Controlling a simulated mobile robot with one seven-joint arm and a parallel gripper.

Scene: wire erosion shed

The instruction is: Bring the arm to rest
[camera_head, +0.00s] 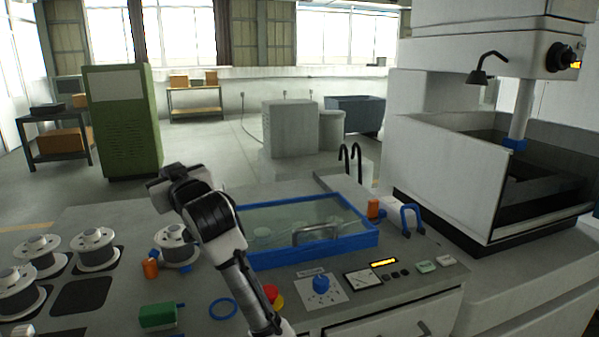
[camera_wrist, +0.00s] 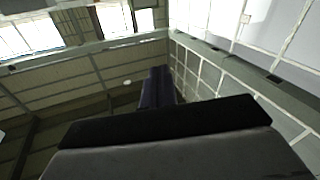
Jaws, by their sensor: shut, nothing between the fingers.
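My arm (camera_head: 216,222) rises from the bottom middle of the head view, above the control bench. Its end is folded up over the area between the wire spools and the blue-rimmed tank. My gripper (camera_wrist: 158,86) shows in the wrist view as dark fingers close together, shut and empty. It points up toward the walls and roof of the shed, with nothing near the fingers. In the head view the fingertips cannot be made out clearly.
A white machine (camera_head: 445,180) stands at right, a green cabinet (camera_head: 122,125) at back left. Open floor lies behind the bench.

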